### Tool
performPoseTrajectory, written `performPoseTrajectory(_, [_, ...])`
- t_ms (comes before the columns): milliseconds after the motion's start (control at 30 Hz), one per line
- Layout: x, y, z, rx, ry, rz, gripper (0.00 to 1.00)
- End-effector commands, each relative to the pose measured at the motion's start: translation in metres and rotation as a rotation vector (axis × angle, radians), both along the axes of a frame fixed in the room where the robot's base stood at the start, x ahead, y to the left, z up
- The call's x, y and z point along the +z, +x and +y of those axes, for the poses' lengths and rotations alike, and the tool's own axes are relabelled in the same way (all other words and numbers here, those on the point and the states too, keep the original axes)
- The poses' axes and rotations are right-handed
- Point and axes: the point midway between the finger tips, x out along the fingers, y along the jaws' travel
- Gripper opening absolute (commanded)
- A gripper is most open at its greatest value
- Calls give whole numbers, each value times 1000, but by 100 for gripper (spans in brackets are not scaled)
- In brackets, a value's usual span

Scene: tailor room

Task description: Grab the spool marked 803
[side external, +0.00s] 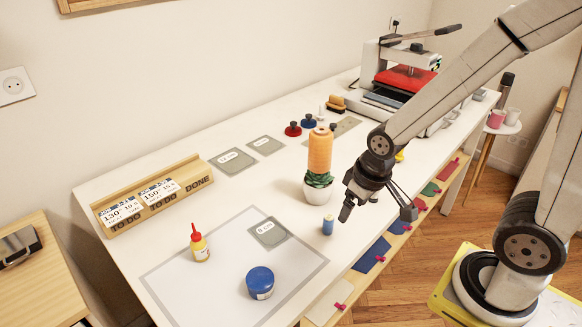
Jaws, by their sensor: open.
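A large orange thread spool (320,150) stands upright on the white table, behind a small potted succulent that hides its lower part. A small blue spool (328,225) stands upright near the front edge of the table. I cannot read the number 803 on either spool. My gripper (378,211) is open, with its fingers spread and nothing seen between them. It hangs near the table's front edge, to the right of the blue spool and of the succulent.
The potted succulent (318,188) stands close to my gripper. A wooden card holder (155,194) is at the left, a red-plated heat press (405,78) at the back. The table between holder and bottle is clear.

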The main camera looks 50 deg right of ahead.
Motion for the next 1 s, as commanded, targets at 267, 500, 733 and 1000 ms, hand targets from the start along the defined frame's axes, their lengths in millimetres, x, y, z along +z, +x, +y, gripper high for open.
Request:
performPoseTrajectory(267, [0, 0, 0, 0, 0, 0, 77])
performPoseTrajectory(500, [0, 0, 0, -2, 0, 1, 77])
performPoseTrajectory(733, [-8, -8, -2, -69, 35, 53, 77])
performPoseTrajectory(1000, [-34, -38, 1, -339, 189, 256, 77])
